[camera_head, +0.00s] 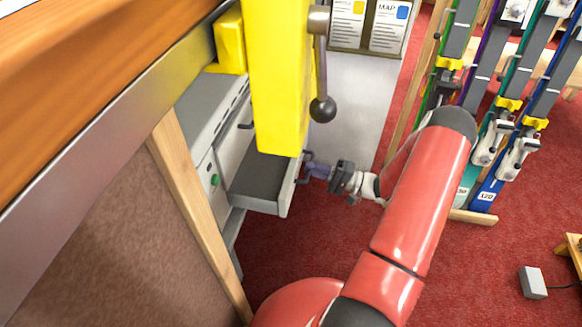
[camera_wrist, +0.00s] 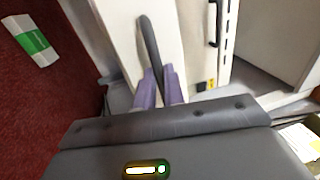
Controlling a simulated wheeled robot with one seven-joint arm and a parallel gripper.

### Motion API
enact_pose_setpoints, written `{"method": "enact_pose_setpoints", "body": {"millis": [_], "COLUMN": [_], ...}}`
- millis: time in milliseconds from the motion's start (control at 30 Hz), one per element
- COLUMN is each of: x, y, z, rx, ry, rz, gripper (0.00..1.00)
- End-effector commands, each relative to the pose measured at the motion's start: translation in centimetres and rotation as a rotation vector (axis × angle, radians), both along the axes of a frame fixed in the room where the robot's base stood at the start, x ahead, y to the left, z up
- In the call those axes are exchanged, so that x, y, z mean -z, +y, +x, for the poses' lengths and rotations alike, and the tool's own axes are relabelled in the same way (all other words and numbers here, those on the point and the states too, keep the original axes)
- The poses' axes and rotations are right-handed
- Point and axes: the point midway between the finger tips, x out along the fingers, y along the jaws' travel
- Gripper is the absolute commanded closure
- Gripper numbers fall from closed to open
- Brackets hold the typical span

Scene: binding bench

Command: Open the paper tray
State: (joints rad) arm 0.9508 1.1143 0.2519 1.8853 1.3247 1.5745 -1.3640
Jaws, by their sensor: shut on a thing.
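The paper tray (camera_head: 283,203) is a pale drawer with a dark grey inside, standing pulled out from the grey machine (camera_head: 205,115) in the head view. Its front panel is white in the wrist view (camera_wrist: 120,35). My gripper (camera_head: 312,171) is at the tray's front, its purple fingers shut on the dark bar handle (camera_wrist: 149,40). In the wrist view, the fingers (camera_wrist: 158,76) close around the lower part of the handle. A yellow block hides part of the tray's far side in the head view.
A yellow upright (camera_head: 280,75) with a black-knobbed lever (camera_head: 322,108) stands right above the tray. A wooden post (camera_head: 192,205) is to its left. A rack of skis (camera_head: 490,110) stands at the right. Red carpet in front of the tray is clear.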

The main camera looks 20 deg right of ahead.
Motion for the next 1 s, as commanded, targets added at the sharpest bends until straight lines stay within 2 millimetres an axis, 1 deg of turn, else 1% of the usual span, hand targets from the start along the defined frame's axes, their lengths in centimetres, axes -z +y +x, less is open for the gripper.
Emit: {"method": "enact_pose_setpoints", "body": {"millis": [33,100,233,400,700,733,867,900,1000], "x": [0.2,0.2,0.2,0.1,0.1,0.1,0.1,0.1,0.1], "y": [-0.9,-1.8,-2.9,-3.4,-3.5,-3.5,-3.5,-3.5,-3.5], "z": [-0.6,-1.2,-2.0,-2.4,-2.4,-2.4,-2.4,-2.4,-2.4], "rx": [0.002,0.002,0.001,-0.002,-0.002,-0.002,-0.002,-0.002,-0.001], "ry": [0.0,0.002,0.002,0.002,0.002,0.002,0.002,0.002,0.001], "rz": [-0.001,0.0,0.0,0.0,-0.001,0.0,0.0,0.0,0.0], "gripper": [1.0,1.0,1.0,1.0,1.0,0.87,0.7,0.68,0.68]}}
